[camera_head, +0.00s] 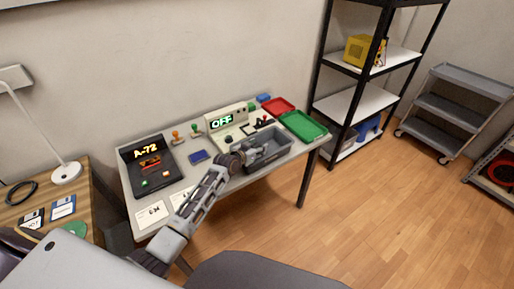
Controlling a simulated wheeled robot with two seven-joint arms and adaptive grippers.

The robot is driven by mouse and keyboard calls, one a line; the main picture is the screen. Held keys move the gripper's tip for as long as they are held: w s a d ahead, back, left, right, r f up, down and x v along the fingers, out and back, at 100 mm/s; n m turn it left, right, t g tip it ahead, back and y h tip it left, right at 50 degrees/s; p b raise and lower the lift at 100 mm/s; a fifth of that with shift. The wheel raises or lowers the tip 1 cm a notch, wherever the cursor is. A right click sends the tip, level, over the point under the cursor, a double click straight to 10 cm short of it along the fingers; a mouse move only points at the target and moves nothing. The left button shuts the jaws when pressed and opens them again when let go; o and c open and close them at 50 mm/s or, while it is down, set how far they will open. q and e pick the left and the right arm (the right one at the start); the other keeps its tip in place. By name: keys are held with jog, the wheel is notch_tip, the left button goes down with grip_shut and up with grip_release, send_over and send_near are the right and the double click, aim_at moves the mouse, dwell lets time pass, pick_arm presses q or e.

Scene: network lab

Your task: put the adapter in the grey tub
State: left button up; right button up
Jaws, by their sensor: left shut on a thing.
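The grey tub (272,163) stands near the front right edge of the grey table, with its open top facing up. My left gripper (257,152) reaches over the tub's left part, with its fingers at or just inside the opening. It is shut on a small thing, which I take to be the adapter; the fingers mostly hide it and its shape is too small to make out. I cannot tell whether it touches the tub floor. My right gripper is not in view.
A green tray (303,126) and a red tray (278,106) lie right of and behind the tub. A device reading OFF (222,122) stands behind it. A black A-72 unit (149,166) and a blue pad (198,156) lie to the left. A shelf rack stands at right.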

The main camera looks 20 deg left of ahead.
pick_arm(q)
jog(key=shift+f, duration=0.1)
jog(key=o, duration=0.8)
jog(key=shift+o, duration=0.2)
